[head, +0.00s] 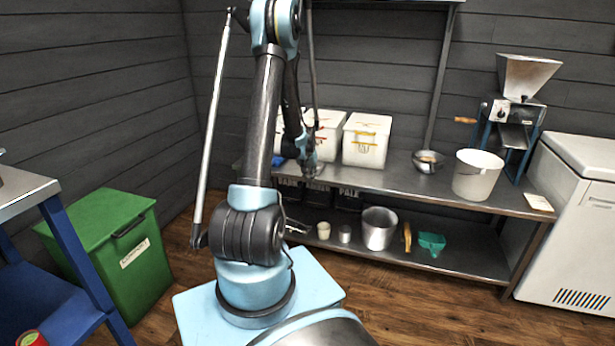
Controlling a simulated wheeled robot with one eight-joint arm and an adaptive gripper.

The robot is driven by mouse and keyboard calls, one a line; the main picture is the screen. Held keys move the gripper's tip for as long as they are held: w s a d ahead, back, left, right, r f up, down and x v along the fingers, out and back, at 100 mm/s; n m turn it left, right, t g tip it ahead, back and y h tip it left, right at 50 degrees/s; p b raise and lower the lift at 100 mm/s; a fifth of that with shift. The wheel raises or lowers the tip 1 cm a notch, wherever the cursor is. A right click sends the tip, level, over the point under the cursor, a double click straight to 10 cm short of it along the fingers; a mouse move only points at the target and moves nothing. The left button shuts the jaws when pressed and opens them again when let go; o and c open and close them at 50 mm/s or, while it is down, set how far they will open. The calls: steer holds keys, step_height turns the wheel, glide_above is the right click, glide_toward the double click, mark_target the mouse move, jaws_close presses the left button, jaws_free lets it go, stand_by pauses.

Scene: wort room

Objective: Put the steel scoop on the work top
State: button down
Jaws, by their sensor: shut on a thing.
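My gripper (311,163) is behind my upper arm, low over the left part of the steel work top (400,182), in front of the white tubs. It is small and partly hidden in this view. It points down and is shut on a greyish metal piece, which I take to be the steel scoop (316,173). The scoop's outline is hard to make out against the work top, and I cannot tell whether it touches the surface.
Bare work top shows between tubs and bucket.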

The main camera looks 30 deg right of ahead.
steer(key=c, duration=1.5)
jaws_free()
steer(key=shift+r, duration=0.1)
steer(key=v, duration=1.1)
steer(key=shift+a+r, duration=0.1)
steer(key=shift+r, duration=0.2)
steer(key=s+a+r+n+y, duration=0.15)
steer(key=s+a+r, duration=0.3)
steer(key=a, duration=0.75)
steer(key=s+a+r+n+y, duration=0.1)
steer(key=s+a+r+n, duration=0.3)
steer(key=a, duration=0.8)
steer(key=s+a+f+n, duration=0.1)
steer(key=s+a, duration=0.5)
steer(key=s+a+f+n+y, duration=0.1)
steer(key=s+a+n, duration=0.1)
steer(key=s+a, duration=0.4)
steer(key=s+a+f+n+g, duration=0.1)
steer(key=s+a, duration=0.5)
steer(key=s, duration=0.1)
steer(key=shift+s+a+f+n+y, duration=0.2)
steer(key=shift+s+n+y, duration=0.05)
steer(key=shift+s+n, duration=0.1)
